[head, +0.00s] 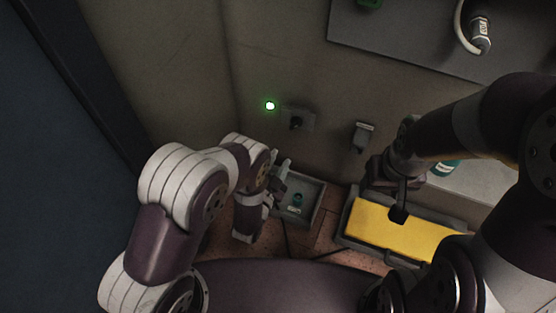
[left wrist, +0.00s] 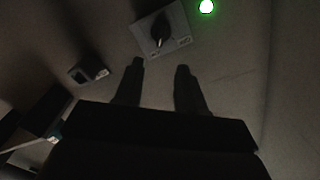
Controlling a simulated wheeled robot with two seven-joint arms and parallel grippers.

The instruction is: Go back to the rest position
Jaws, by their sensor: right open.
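My left gripper (head: 279,176) is in the middle of the head view, above the near side of a small grey tray. In the left wrist view its two dark fingers (left wrist: 159,78) stand apart with nothing between them, so it is open. They point toward a wall plate with a dark knob (left wrist: 160,30), apart from it. The knob (head: 296,122) also shows in the head view. My right gripper (head: 396,198) is over a yellow pad (head: 385,226) in a grey frame. It is open; its fingers are dark and partly hidden, and I cannot tell whether they touch the pad.
A green light (head: 270,105) glows on the wall beside the knob. A small grey fitting (head: 363,136) sticks out of the wall to the right. The grey tray (head: 318,205) holds a small teal item (head: 297,199). A grey shelf (head: 400,40) is at the top right.

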